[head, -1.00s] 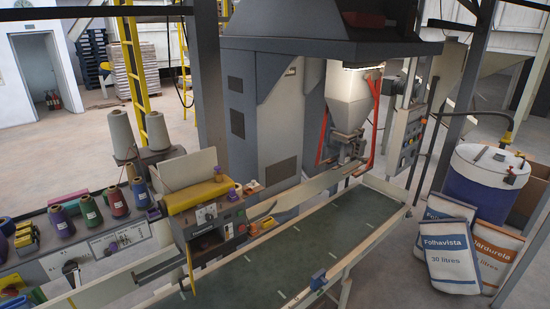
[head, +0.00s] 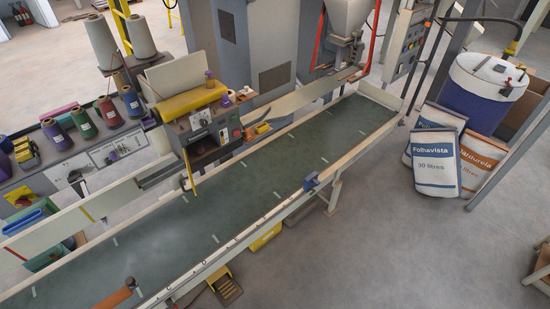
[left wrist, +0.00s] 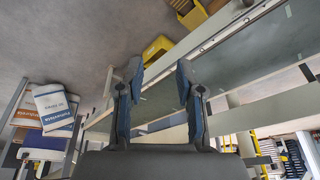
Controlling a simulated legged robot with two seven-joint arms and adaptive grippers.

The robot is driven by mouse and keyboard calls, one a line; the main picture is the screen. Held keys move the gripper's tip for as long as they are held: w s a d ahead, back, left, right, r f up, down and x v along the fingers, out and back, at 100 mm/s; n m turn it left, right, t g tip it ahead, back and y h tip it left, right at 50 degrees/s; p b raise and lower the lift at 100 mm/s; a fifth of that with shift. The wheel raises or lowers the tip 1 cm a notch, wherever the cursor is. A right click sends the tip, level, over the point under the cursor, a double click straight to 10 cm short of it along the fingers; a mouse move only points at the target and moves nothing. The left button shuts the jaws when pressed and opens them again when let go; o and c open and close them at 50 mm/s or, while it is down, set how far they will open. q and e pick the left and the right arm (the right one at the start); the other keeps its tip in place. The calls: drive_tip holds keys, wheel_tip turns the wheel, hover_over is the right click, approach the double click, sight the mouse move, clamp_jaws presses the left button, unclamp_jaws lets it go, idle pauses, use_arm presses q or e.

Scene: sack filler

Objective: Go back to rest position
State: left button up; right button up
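My left gripper (left wrist: 158,82) shows in the left wrist view with its two dark blue fingers spread apart and nothing between them. The green conveyor belt (left wrist: 235,65) and its pale rail lie beyond the fingers in that view. Neither gripper shows in the head view. My right gripper is in no view.
A sewing head with a yellow roll (head: 195,102) stands over the conveyor's far side. Thread spools (head: 108,112) stand at left. Filled sacks (head: 436,162) and a blue drum (head: 485,90) are at right. A yellow pedal (head: 228,289) sits below the near rail.

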use_arm(q)
wheel_tip(320, 180, down, 27)
drive_tip(key=s+g+b, duration=0.1)
drive_tip(key=s, duration=0.1)
drive_tip(key=s+a+f+g+b, duration=0.1)
drive_tip(key=s+a+f, duration=0.2)
drive_tip(key=s+f, duration=1.4)
drive_tip(key=shift+s+b, duration=0.25)
drive_tip(key=shift+b, duration=0.05)
